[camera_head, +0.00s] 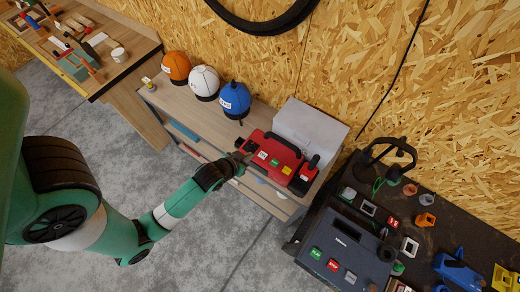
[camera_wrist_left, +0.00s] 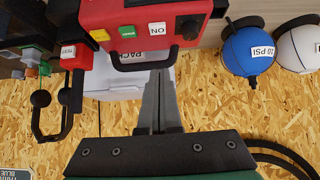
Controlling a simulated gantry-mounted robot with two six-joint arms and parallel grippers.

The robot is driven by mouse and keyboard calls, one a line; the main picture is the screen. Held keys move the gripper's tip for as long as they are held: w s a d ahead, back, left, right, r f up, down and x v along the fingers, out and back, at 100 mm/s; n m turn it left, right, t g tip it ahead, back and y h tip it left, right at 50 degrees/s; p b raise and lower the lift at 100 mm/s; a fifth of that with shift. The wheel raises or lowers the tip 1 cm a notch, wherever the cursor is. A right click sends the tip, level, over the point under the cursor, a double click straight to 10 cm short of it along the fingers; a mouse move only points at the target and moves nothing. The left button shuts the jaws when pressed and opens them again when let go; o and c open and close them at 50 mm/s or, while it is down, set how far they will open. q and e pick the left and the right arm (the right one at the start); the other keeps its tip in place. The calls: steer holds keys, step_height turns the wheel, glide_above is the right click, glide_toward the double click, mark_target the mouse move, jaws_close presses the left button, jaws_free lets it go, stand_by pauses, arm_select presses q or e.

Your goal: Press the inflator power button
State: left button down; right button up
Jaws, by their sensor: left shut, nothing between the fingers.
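The red inflator (camera_head: 258,142) sits on the wooden bench in the head view. Its face carries a white ON button (camera_wrist_left: 157,28), a green button (camera_wrist_left: 127,31), a yellow button (camera_wrist_left: 100,35) and a black knob (camera_wrist_left: 190,27) in the left wrist view. My left gripper (camera_head: 240,159) is shut and empty, beside the inflator's left end in the head view. Its fingertips (camera_wrist_left: 160,73) show just below the inflator's dark handle in the wrist view, pointing toward the ON button. I cannot tell whether they touch the inflator. My right gripper is not in view.
Orange (camera_head: 176,66), white (camera_head: 203,82) and blue (camera_head: 235,98) balls stand left of the inflator. A white box (camera_head: 310,132) is behind it. A dark cluttered table (camera_head: 425,205) stands at the right.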

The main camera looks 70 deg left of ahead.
arm_select(q)
steer(key=b, duration=0.4)
glide_toward(264, 153)
steer(key=w+a, duration=0.2)
steer(key=shift+w+r, duration=0.2)
steer(key=shift+w, duration=0.2)
steer(key=f, duration=0.3)
steer(key=shift+w+a+f+b, duration=0.2)
steer(key=shift+f+b, duration=0.15)
steer(key=shift+b, duration=0.05)
steer(key=shift+f, duration=0.35)
